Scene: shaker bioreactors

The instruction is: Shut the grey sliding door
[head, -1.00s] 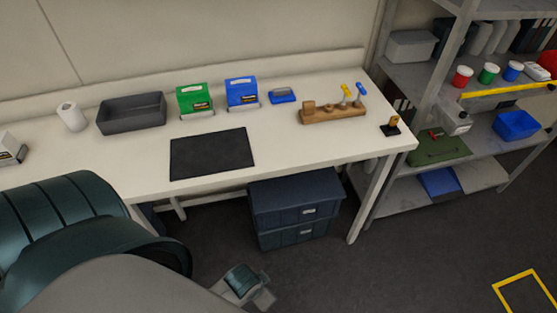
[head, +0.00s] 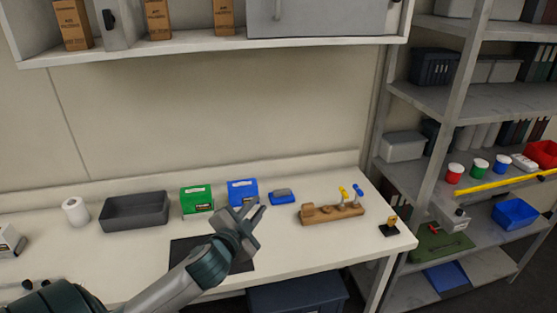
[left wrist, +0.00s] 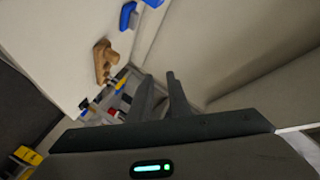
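The grey sliding door (head: 335,20) is at the top of the head view, on the right part of a white wall cabinet (head: 200,49). Its upright handle (head: 278,9) is near its left edge; its top is cut off. The cabinet's left part is uncovered, showing brown cartons (head: 158,18). My left gripper (head: 255,208) is over the bench in front of the blue box, well below the door and apart from it. Its two fingers (left wrist: 160,90) stand apart with nothing between them in the left wrist view. My right gripper is not in view.
The bench (head: 330,240) holds a grey tray (head: 135,211), green box (head: 197,199), blue box (head: 242,190), black mat (head: 185,258) and wooden block (head: 330,214). A metal shelf rack (head: 440,110) stands at the right. The wall between bench and cabinet is bare.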

